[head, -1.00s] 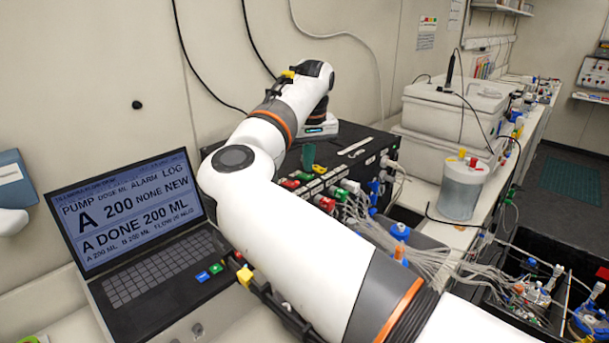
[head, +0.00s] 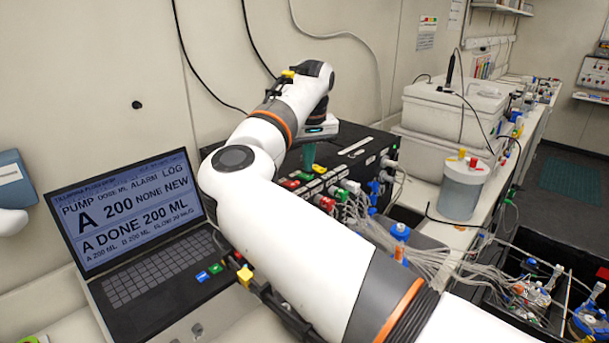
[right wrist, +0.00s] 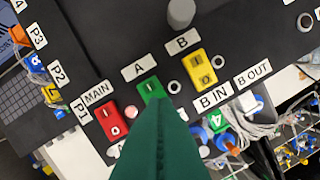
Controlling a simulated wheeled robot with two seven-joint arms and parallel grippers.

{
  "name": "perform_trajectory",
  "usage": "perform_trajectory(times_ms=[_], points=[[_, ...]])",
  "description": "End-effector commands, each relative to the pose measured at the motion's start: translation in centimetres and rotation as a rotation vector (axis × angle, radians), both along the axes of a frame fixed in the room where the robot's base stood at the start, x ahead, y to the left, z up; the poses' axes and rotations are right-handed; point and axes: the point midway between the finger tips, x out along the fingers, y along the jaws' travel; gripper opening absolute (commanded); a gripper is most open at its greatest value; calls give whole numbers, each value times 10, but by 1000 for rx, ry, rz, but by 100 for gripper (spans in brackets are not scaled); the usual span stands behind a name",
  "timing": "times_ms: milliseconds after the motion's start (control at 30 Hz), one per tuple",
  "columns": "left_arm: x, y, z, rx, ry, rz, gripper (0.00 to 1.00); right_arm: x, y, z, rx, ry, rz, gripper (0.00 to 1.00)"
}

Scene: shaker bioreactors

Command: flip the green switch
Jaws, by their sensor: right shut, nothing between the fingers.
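The green switch (right wrist: 150,87) sits under label A on the black box (right wrist: 225,28), between a red switch (right wrist: 117,121) marked MAIN and a yellow switch (right wrist: 200,68) under label B. My right gripper (right wrist: 158,101) has green fingers that are shut and empty. In the right wrist view their tips cover the lower part of the green switch; I cannot tell whether they touch it. In the head view the right gripper (head: 309,166) points down just above the row of switches on the box (head: 350,148). My left gripper is not in view.
An open laptop (head: 125,215) stands left of the box. Tubes and coloured connectors (head: 375,210) crowd the box's right front. A grey knob (right wrist: 181,13) rises behind the switches. White tubs (head: 455,110) and a clear jar (head: 462,190) stand to the right.

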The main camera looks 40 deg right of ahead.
Motion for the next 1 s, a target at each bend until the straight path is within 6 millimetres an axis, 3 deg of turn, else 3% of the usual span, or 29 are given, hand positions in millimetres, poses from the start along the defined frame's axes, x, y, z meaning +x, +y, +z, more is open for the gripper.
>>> perform_trajectory(times_ms=[1000], points=[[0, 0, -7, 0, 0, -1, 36, 0, 0, -12, 0, 0, 0, 0]])
